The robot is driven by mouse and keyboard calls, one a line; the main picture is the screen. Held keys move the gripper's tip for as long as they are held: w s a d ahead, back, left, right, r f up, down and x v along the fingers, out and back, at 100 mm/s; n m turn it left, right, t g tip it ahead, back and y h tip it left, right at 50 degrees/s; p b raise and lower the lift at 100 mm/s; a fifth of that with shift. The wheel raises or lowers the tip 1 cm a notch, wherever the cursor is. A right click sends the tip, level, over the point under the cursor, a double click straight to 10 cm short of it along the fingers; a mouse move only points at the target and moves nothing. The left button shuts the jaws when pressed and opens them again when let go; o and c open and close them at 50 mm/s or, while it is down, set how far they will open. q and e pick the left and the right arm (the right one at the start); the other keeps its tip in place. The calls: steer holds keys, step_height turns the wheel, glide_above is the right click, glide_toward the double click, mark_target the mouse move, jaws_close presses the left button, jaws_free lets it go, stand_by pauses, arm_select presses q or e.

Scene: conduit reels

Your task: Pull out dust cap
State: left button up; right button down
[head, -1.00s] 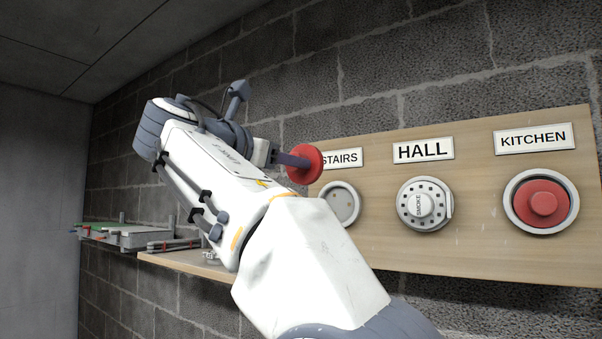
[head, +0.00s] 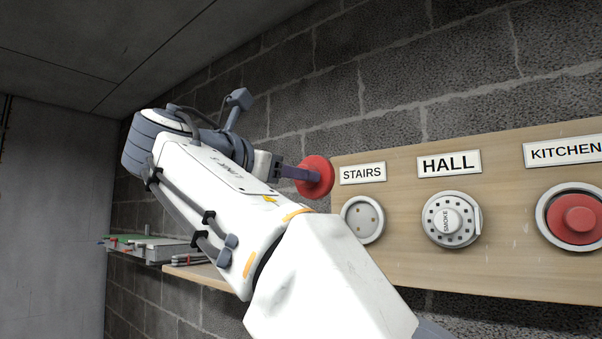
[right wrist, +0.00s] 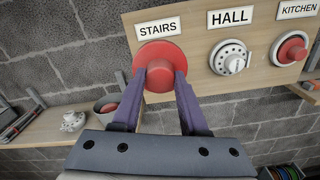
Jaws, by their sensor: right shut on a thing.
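My right gripper (head: 301,174) is shut on a red dust cap (head: 321,177), a round flanged disc. It holds the cap off the board, up and left of the STAIRS base (head: 363,220), which is bare and white with small contacts. In the right wrist view the purple fingers (right wrist: 160,76) pinch the cap's hub, and its flange (right wrist: 171,52) hides the STAIRS base. Another red dust cap (head: 578,217) sits in the KITCHEN base. A white smoke detector (head: 452,220) is on the HALL base. My left gripper is not in view.
The wooden board (head: 410,260) is on a block wall. A tray of parts (head: 160,247) stands at far left. Coloured reels (right wrist: 285,172) show low at the right.

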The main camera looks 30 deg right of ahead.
steer(key=shift+p+v, duration=0.3)
steer(key=shift+v, duration=1.15)
